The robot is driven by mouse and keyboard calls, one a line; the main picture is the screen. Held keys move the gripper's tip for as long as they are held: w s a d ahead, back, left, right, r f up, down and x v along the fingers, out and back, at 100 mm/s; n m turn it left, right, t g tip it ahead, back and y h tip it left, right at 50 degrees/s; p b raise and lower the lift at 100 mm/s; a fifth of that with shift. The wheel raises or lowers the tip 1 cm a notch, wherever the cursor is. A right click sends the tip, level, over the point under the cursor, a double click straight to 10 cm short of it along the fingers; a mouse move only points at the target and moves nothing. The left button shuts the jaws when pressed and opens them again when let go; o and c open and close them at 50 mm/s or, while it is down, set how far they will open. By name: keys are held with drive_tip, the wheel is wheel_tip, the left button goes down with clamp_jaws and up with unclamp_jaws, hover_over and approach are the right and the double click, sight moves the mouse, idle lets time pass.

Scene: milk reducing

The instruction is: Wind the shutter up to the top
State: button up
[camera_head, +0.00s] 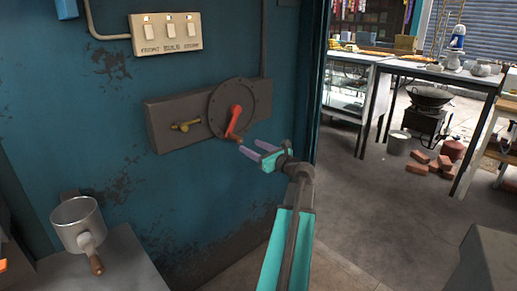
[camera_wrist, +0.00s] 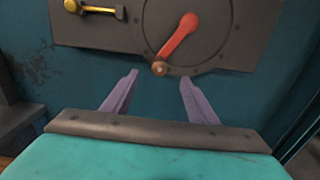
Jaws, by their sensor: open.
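A red crank handle (camera_head: 233,122) with a wooden knob sits on a round dark disc (camera_head: 218,98) on a grey plate fixed to the teal wall. A brass latch (camera_head: 186,125) is to its left on the same plate. My gripper (camera_head: 256,150) is open and empty, a little below and right of the crank. In the wrist view the crank (camera_wrist: 178,38) slants down to its knob (camera_wrist: 160,69), which appears beyond and between my two purple fingertips (camera_wrist: 158,78). The fingers do not touch it.
A switch panel (camera_head: 166,33) is above the plate. A metal pot (camera_head: 78,223) with a wooden handle is at lower left. Tables, a wok (camera_head: 430,97) and bricks (camera_head: 432,166) stand at the right. The grey floor (camera_head: 365,205) between is clear.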

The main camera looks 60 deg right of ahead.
sight(241, 141)
drive_tip(key=shift+p+x, duration=0.35)
drive_tip(key=shift+x, duration=2.4)
drive_tip(key=shift+b+x, duration=0.35)
drive_tip(key=shift+x, duration=2.15)
clamp_jaws()
